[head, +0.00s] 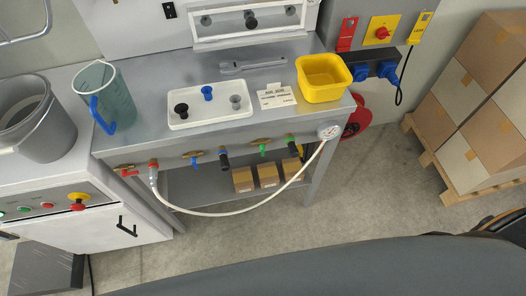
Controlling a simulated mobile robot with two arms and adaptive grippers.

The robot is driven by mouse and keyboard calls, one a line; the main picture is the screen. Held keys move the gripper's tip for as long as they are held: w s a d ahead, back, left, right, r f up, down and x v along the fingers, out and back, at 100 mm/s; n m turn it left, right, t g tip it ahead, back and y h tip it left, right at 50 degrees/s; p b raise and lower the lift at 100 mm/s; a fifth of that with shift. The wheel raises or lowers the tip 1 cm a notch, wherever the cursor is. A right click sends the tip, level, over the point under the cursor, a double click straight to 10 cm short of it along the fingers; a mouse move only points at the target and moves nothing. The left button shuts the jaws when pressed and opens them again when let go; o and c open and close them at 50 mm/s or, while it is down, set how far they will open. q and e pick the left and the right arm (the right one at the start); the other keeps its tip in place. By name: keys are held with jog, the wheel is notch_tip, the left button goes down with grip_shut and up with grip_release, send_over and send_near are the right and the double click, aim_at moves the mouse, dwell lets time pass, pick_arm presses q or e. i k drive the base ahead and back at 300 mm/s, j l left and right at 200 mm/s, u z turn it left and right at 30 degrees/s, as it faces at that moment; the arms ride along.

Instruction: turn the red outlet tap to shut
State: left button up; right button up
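The red outlet tap (128,172) is on the front edge of the grey bench, at its left end, in the head view. Its red lever looks roughly in line with the pipe, but it is too small to be sure of its angle. Beside it is a red-ringed outlet (153,165). Neither of my grippers is in view.
Blue (195,155) and green (263,147) taps sit further right on the same edge. A jug (118,100), white tray (210,107), wrench (252,65) and yellow tub (323,77) stand on the bench. Small boxes (267,176) lie below. The floor in front is clear.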

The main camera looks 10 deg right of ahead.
aim_at(124, 173)
jog(key=i+u, duration=0.1)
jog(key=u, duration=0.25)
jog(key=j+u, duration=0.1)
jog(key=u, duration=0.2)
jog(key=i+u, duration=0.15)
jog(key=u, duration=0.2)
jog(key=j+z, duration=0.1)
jog(key=j, duration=0.1)
